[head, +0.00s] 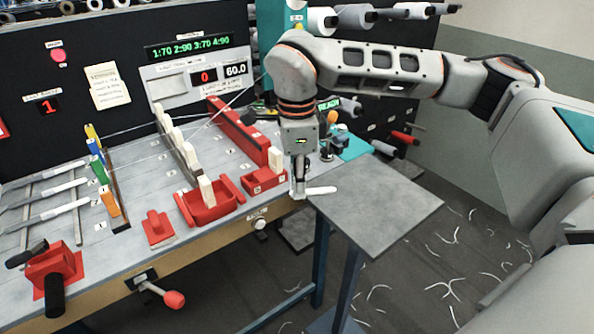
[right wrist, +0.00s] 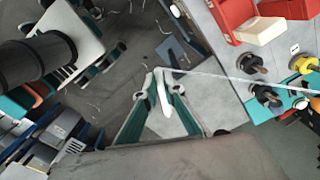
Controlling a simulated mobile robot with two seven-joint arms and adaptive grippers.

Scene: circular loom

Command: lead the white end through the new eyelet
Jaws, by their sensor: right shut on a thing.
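My right gripper (head: 299,192) points down over the front right corner of the loom table. It is shut on the white end (head: 320,190), which sticks out to the right in the head view. In the right wrist view, the white end (right wrist: 162,92) sits between the fingertips (right wrist: 158,88), and a thin white thread runs from it to the right. I cannot make out which part is the new eyelet; no opening shows clearly. My left gripper is not in view.
A red tray (head: 188,212) and a red box (head: 256,183), each with a pale block, stand left of my gripper. A long red bar (head: 236,130) lies behind them. Pale threads cross above the table. A bare grey side shelf (head: 375,205) lies to the right.

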